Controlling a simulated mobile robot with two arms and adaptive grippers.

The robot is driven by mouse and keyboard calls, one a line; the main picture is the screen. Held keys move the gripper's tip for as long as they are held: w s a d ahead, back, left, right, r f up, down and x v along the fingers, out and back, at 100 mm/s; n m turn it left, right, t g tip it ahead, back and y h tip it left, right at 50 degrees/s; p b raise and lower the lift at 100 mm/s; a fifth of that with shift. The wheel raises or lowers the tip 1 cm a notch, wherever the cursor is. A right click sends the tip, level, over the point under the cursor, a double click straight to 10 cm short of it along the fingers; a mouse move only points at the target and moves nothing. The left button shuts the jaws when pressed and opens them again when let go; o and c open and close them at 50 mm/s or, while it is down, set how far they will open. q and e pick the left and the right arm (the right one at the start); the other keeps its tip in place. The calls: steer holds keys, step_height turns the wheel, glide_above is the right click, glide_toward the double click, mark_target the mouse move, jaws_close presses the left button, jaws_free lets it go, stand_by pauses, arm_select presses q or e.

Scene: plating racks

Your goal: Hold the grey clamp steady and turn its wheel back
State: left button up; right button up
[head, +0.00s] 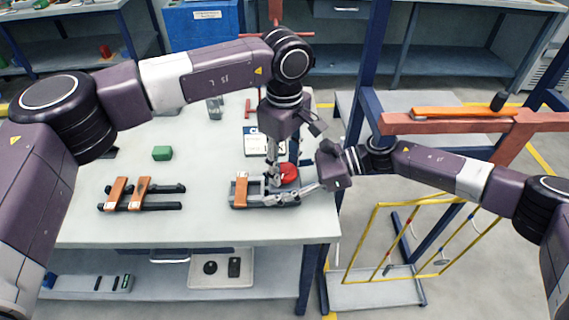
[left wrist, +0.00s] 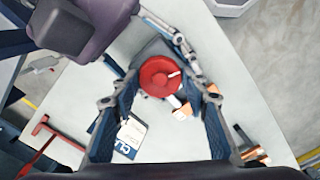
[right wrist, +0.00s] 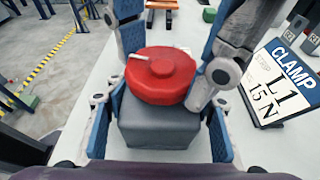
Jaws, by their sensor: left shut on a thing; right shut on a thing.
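The grey clamp (right wrist: 165,130) is a block with a round red wheel (right wrist: 161,76) on top; the wheel carries a small white mark. The wheel also shows in the head view (head: 289,173) and the left wrist view (left wrist: 160,76). My left gripper (left wrist: 160,84) comes down from above and is shut on the wheel, one finger on each side. My right gripper (right wrist: 165,112) comes in from the right, low over the table, and is shut on the grey body below the wheel. The fingers hide part of the clamp in the head view.
A dark rack with an orange block (head: 241,191) lies beside the clamp. A sign reading CLAMP L1 15 N (right wrist: 283,78) stands close by. Another rack with orange pieces (head: 140,194) and a green block (head: 162,153) are farther left on the table (head: 200,228). A yellow frame (head: 375,240) stands right.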

arm_select(q)
steer(key=n, duration=0.5)
steer(key=shift+n, duration=0.3)
steer(key=n, duration=0.4)
steer(key=shift+n, duration=0.3)
steer(key=n, duration=0.5)
steer(key=shift+w+r, duration=0.1)
steer(key=shift+n, duration=2.3)
steer(key=o, duration=1.2)
steer(key=shift+c, duration=0.2)
